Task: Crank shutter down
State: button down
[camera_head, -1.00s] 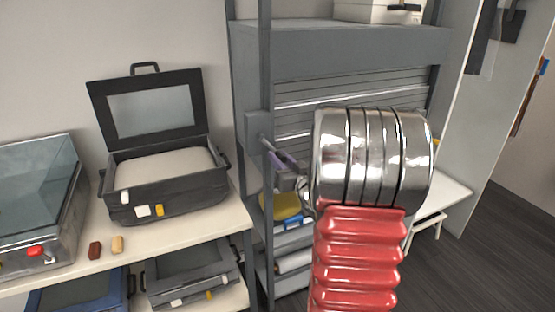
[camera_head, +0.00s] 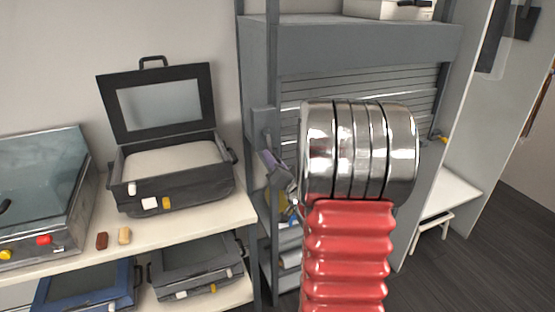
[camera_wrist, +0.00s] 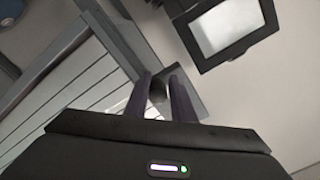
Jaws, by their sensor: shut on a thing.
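The grey slatted shutter (camera_head: 365,80) hangs in the frame of a grey cabinet, partly lowered. Its slats also show in the wrist view (camera_wrist: 85,85). My arm hides its lower middle. The crank's grey housing (camera_head: 262,121) is on the cabinet's left post. My gripper (camera_head: 268,160) is beside that post, below the housing, its purple fingers partly in view. In the wrist view, my gripper (camera_wrist: 160,88) has its two fingers on either side of the crank's dark rounded knob (camera_wrist: 158,92) and is shut on it. Most of the crank arm is hidden.
A bench (camera_head: 222,213) on the left bears an open black case (camera_head: 170,190) and a glass-lidded machine (camera_head: 40,185). More cases lie on its lower shelf (camera_head: 238,292). A white box (camera_head: 385,9) sits on top of the cabinet. Open floor (camera_head: 470,270) shows at right.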

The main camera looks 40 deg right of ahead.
jog(key=shift+a+r+m, duration=0.15)
jog(key=shift+m, duration=0.35)
jog(key=c, duration=1.8)
grip_release()
jog(key=shift+o, duration=1.1)
jog(key=shift+a, duration=0.1)
